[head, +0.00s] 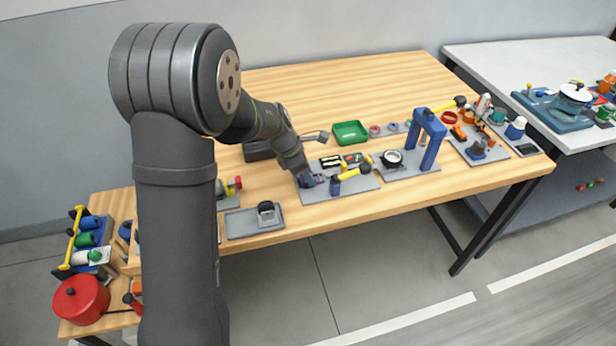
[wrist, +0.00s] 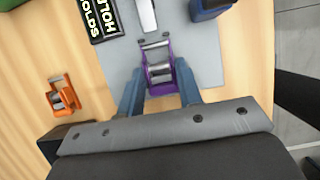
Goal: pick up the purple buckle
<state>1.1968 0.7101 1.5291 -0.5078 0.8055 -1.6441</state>
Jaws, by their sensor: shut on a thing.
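The purple buckle (wrist: 159,77) sits between the two blue-grey fingers of my gripper (wrist: 160,88) in the wrist view. It has a purple frame with a silvery metal part at its upper end. The fingers are shut on its sides. A grey plate (wrist: 205,60) lies under or behind it; I cannot tell whether the buckle touches the plate. In the head view my gripper (head: 306,180) is low at the left end of the grey plate (head: 360,187), and the buckle is mostly hidden by it.
An orange buckle-like part (wrist: 63,98) lies on the wood to the left in the wrist view. A dark sign (wrist: 100,18) and a blue block (wrist: 208,8) are near the plate. In the head view, a yellow-handled tool (head: 350,174) and a blue arch (head: 427,140) stand to the right.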

